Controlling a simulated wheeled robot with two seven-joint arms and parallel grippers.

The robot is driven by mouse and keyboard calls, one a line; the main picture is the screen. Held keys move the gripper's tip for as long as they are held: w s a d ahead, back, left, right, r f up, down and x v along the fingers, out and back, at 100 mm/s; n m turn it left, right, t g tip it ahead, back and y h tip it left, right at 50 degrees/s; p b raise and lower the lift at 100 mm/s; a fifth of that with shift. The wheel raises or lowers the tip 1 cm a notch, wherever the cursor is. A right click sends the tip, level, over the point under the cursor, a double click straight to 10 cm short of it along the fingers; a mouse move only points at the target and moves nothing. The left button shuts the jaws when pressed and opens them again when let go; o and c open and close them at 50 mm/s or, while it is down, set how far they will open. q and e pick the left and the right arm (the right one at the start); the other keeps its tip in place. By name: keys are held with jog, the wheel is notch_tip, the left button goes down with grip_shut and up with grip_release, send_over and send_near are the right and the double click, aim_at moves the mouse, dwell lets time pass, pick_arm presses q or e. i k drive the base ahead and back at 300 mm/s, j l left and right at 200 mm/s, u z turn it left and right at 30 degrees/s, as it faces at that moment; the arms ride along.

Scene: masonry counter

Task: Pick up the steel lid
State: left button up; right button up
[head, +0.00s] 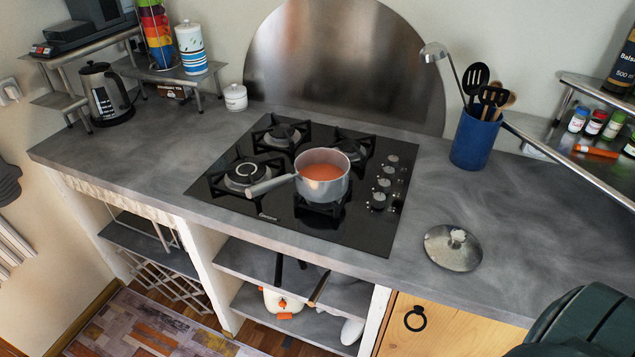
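The steel lid (452,249) is a round, shiny disc with a pale knob on top. It lies flat on the grey counter, right of the black hob and near the counter's front edge. A saucepan (322,178) with orange-red contents sits on the hob's front right burner, its handle pointing left, with no lid on it. Neither of my grippers can be made out in the head view. A dark green rounded shape at the bottom right corner may be part of my arm.
The hob (370,238) has several knobs along its right side. A blue utensil pot (474,138) stands behind the lid. A raised shelf (600,165) with small jars is at the right. The counter (530,220) right of the lid is bare.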

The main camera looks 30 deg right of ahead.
aim_at(454, 248)
jog(key=z, duration=4.05)
jog(key=k+j, duration=0.2)
jog(key=k, duration=0.2)
jog(key=k+j, duration=0.15)
jog(key=k, duration=0.25)
jog(key=k+j, duration=0.2)
jog(key=k, duration=0.2)
